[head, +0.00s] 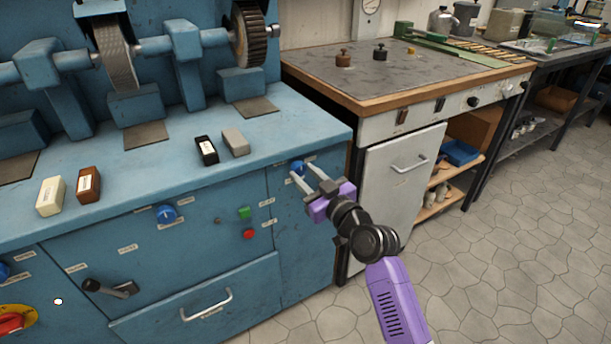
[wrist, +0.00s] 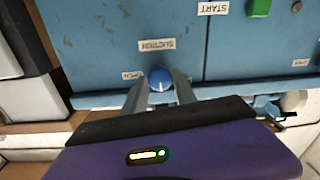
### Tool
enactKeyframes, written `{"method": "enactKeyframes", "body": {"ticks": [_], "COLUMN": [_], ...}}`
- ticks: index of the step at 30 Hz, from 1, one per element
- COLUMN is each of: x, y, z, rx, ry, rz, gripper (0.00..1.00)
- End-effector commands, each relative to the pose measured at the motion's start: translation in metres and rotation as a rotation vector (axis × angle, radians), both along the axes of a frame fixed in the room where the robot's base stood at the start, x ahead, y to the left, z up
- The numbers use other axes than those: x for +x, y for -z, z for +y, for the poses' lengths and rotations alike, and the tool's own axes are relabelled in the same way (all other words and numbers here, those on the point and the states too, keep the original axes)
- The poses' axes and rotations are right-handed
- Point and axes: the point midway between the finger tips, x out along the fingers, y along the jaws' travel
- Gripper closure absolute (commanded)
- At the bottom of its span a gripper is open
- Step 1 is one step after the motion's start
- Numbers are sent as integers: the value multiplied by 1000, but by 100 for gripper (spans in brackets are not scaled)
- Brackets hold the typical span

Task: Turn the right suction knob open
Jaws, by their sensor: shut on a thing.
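The right suction knob (head: 297,167) is a blue round knob with a white pointer line, on the right end of the blue machine's front panel. In the wrist view the knob (wrist: 160,80) sits between my two fingers, below a label reading SUCTION. My gripper (head: 304,170) reaches it from the front right and is shut on it, a finger on each side. In the wrist view my gripper (wrist: 160,86) hides part of the panel below the knob. The pointer line looks roughly upright in the wrist view. An OPEN label (wrist: 132,76) is beside it.
Another blue knob (head: 166,214) is further left on the panel. A green button (head: 245,213) and a red button (head: 250,234) lie between them. A drawer handle (head: 207,304) and black lever (head: 110,288) are lower left. A workbench (head: 400,75) stands right; the floor in front is clear.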

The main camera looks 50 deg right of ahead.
Motion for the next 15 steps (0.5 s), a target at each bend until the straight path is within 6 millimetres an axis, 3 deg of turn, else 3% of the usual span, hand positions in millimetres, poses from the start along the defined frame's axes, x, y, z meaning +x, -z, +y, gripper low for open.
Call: {"method": "enactKeyframes", "body": {"ticks": [8, 15], "x": [0, 0], "y": [0, 0], "z": [0, 0], "rx": [86, 264], "ry": [0, 0], "rz": [-25, -75], "gripper": [100, 100]}}
